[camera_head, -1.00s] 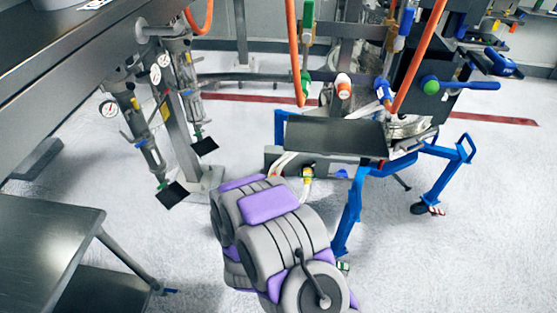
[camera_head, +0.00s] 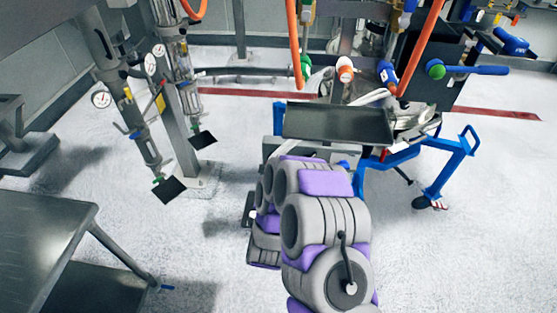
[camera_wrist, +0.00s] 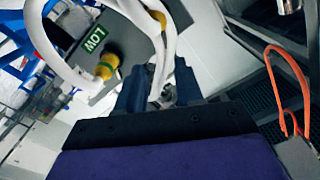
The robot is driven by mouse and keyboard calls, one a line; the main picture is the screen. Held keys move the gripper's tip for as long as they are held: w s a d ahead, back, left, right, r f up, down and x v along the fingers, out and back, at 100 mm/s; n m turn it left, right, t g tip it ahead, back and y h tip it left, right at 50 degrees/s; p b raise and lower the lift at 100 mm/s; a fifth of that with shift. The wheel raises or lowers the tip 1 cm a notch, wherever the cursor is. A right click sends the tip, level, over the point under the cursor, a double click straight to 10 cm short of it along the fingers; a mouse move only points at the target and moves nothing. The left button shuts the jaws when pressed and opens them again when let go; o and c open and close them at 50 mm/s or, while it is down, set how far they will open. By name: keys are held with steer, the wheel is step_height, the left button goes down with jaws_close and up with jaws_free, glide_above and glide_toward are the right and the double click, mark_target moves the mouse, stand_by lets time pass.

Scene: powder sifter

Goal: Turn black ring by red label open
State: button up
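My gripper (camera_wrist: 158,82) shows in the wrist view with two dark fingers apart. A white hose passes behind the gap between them, and I see nothing clearly held. Left of the fingers is a panel with a green label reading LOW (camera_wrist: 94,39). A yellow fitting with a dark part (camera_wrist: 106,68) sits just below that label. I cannot make out a red label or identify the black ring in either view. In the head view my grey and purple arm reaches toward the blue-framed machine (camera_head: 352,205), and my fingers cannot be made out.
Gauged pipe stands (camera_head: 133,115) are at left, and a metal table (camera_head: 40,235) at lower left. White floor lies open at right.

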mark_target(279, 153)
steer(key=w+b, duration=0.1)
steer(key=w, duration=1)
steer(key=shift+d, duration=0.2)
steer(key=shift+c, duration=0.2)
jaws_close()
